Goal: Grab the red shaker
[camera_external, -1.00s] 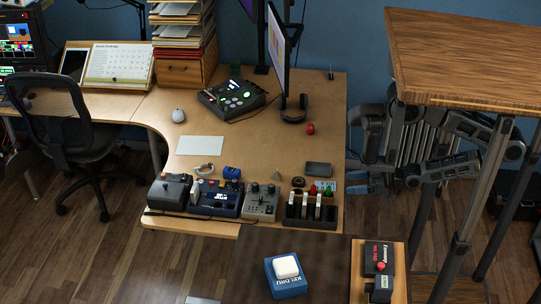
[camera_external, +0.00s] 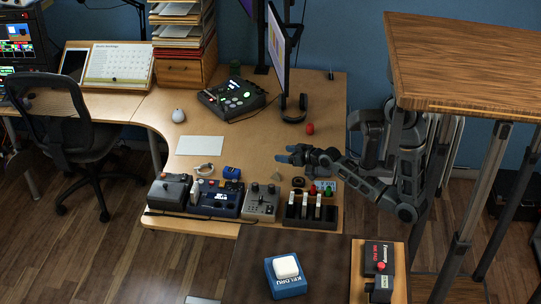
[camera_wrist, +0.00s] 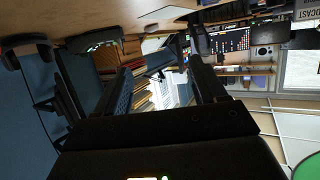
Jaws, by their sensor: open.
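A small red egg-shaped thing (camera_external: 310,128), which looks like the red shaker, stands on the wooden desk (camera_external: 225,100) near its right edge, just in front of the headphones. My gripper (camera_external: 284,153) is over the desk, in front and to the left of the red shaker and apart from it, pointing left. In the wrist view my gripper (camera_wrist: 160,82) shows two spread fingers with nothing held between them.
Black headphones (camera_external: 293,115) and a monitor (camera_external: 277,50) stand behind the shaker. A mixer (camera_external: 232,98) is further left. Several pedals and a slider box (camera_external: 310,208) line the desk's front edge. A raised wooden table (camera_external: 475,55) is at right. Bare desk lies left of the shaker.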

